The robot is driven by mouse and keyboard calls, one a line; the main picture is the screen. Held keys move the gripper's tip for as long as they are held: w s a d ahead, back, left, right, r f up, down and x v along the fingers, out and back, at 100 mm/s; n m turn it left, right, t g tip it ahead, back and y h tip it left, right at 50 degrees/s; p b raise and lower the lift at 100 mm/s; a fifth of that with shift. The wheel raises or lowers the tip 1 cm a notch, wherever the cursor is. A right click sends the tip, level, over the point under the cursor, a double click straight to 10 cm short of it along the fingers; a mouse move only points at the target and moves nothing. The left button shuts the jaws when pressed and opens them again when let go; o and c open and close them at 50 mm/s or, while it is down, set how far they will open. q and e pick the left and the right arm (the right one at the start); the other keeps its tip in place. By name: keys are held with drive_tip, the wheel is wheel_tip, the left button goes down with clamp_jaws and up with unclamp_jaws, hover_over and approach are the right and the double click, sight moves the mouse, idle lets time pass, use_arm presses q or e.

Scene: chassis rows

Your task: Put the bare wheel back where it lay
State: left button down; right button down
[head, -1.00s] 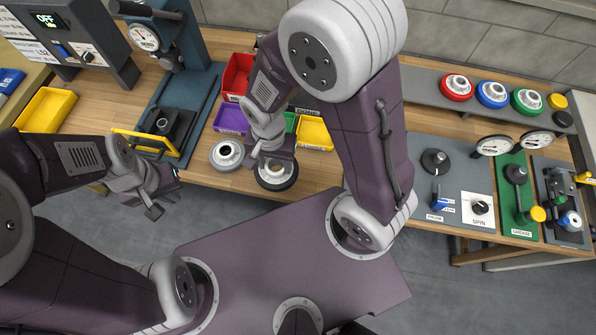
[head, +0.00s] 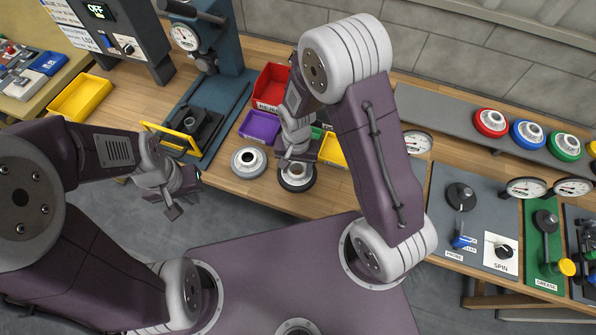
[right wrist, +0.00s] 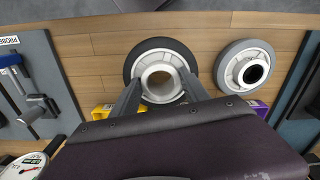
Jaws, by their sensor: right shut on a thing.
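The bare wheel (head: 297,184), with a black tyre and a pale hub with an open centre, is at the front edge of the wooden bench; it also shows in the right wrist view (right wrist: 135,66). My right gripper (head: 296,163) is shut on its hub from above, one finger on each side (right wrist: 160,88). The wheel is level; I cannot tell whether it touches the bench. A second wheel (head: 249,162), grey-tyred with a dark centre, lies close to its left in the head view. My left gripper (head: 181,198) is open and empty in front of the bench.
Red (head: 271,84), purple (head: 260,127) and yellow (head: 333,152) bins stand just behind the wheels. A blue press (head: 213,90) with a yellow bar is to the left. A grey probe and spin panel (head: 470,215) is to the right.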

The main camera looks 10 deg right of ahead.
drive_tip(key=shift+w+d+f, duration=0.2)
drive_tip(key=shift+d, duration=0.15)
wheel_tip(320, 180, down, 4)
drive_tip(key=shift+s+r, duration=0.1)
drive_tip(key=shift+r, duration=0.15)
drive_tip(key=shift+f, duration=0.25)
drive_tip(key=shift+f, duration=0.2)
drive_tip(key=c, duration=0.6)
unclamp_jaws()
drive_tip(key=shift+o, duration=0.2)
drive_tip(key=shift+r, duration=0.15)
